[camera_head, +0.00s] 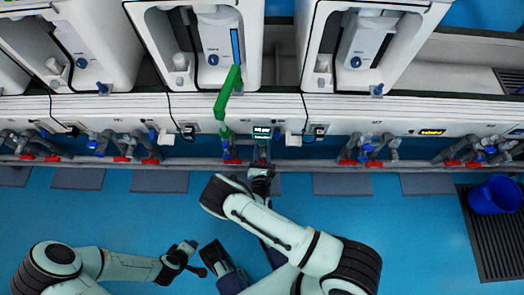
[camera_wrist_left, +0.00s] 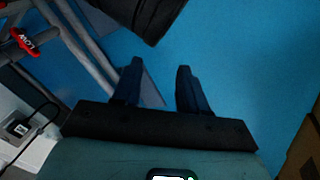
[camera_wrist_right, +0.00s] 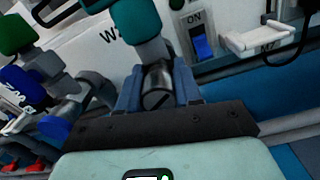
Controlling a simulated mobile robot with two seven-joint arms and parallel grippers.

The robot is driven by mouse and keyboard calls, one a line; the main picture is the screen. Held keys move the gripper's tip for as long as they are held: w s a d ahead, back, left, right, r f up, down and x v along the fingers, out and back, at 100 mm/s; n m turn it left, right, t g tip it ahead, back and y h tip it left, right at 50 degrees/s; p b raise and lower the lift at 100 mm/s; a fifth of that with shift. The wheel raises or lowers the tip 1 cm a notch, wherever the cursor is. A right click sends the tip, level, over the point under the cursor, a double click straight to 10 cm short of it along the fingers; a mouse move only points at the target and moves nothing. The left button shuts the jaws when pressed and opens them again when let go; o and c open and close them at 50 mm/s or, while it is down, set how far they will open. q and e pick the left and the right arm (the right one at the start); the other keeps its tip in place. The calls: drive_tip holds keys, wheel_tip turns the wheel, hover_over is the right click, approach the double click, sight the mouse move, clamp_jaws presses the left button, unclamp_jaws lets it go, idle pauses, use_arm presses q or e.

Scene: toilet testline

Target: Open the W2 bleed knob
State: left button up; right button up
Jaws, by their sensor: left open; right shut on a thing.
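The W2 bleed knob appears to be the grey metallic round piece with a slot across its face (camera_wrist_right: 158,97) in the right wrist view, beneath a teal fitting (camera_wrist_right: 137,18). Part of a "W" label shows beside it. My right gripper (camera_wrist_right: 158,88) is shut on this knob, one finger on each side. In the head view my right gripper (camera_head: 262,168) is at the pipework below the wall panel, and the knob is too small to tell there. My left gripper (camera_head: 192,258) is open and empty over the blue floor; its parted fingers (camera_wrist_left: 158,75) show in the left wrist view.
A green pipe (camera_head: 228,92) stands close to the right gripper. A red lever (camera_wrist_left: 25,42) is on nearby pipes. A blue bucket (camera_head: 494,195) stands at right. Floor around the left gripper is clear.

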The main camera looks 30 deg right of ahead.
drive_tip(key=n, duration=0.5)
drive_tip(key=shift+f+n+p, duration=0.1)
drive_tip(key=shift+n+p, duration=0.2)
drive_tip(key=shift+p, duration=0.1)
use_arm(q)
drive_tip(key=shift+s+d+r+g, duration=0.25)
drive_tip(key=shift+s+r, duration=0.1)
drive_tip(key=shift+s, duration=0.15)
drive_tip(key=shift+s+d+r+g, duration=0.15)
drive_tip(key=shift+s+d+r, duration=0.15)
drive_tip(key=shift+s, duration=0.15)
use_arm(e)
drive_tip(key=n, duration=0.5)
drive_tip(key=shift+s+d+n, duration=0.1)
drive_tip(key=shift+n, duration=0.2)
drive_tip(key=o, duration=1)
drive_tip(key=shift+o, duration=0.2)
